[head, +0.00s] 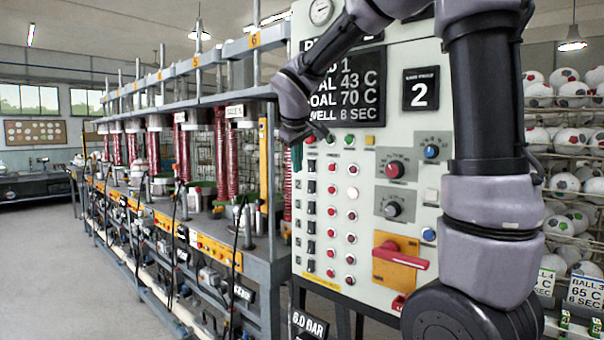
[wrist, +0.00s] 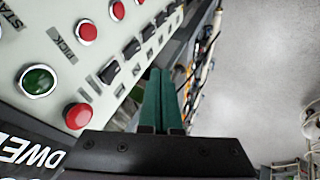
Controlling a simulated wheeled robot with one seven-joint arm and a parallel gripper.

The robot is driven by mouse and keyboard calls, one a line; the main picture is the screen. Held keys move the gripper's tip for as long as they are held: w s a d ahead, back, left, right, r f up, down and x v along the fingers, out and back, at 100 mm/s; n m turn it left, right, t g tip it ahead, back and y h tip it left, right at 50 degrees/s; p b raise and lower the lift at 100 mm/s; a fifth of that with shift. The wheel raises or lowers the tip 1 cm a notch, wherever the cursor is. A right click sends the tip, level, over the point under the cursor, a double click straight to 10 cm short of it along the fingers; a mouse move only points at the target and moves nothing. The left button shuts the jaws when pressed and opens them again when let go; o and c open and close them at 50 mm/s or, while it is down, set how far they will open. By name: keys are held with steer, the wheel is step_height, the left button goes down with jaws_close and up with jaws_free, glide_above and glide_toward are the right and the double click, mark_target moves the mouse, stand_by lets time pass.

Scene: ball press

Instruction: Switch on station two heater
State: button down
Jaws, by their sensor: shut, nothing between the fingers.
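The pale control panel (head: 375,200) stands in front of me in the head view. A column of small black rocker switches (head: 311,207) runs down its left side, and the same row of switches (wrist: 132,47) runs diagonally in the wrist view. My gripper (head: 297,158) is at the panel's upper left edge. Its green fingers (wrist: 162,100) are shut and empty, apart from the switches in the wrist view.
A red button (wrist: 78,115) and a green button (wrist: 38,80) sit near the gripper. Red and white buttons (head: 350,215), knobs and a red rotary handle (head: 400,252) fill the panel. The press row (head: 200,200) stands left; a ball rack (head: 570,130) stands right.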

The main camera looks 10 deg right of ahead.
mark_target(309, 190)
steer(key=w+d+f, duration=0.4)
steer(key=w+f, duration=0.3)
steer(key=f, duration=0.1)
steer(key=shift+w+d, duration=0.15)
steer(key=shift+d, duration=0.15)
steer(key=shift+w+d+f, duration=0.1)
steer(key=shift+d, duration=0.15)
steer(key=shift+r, duration=0.9)
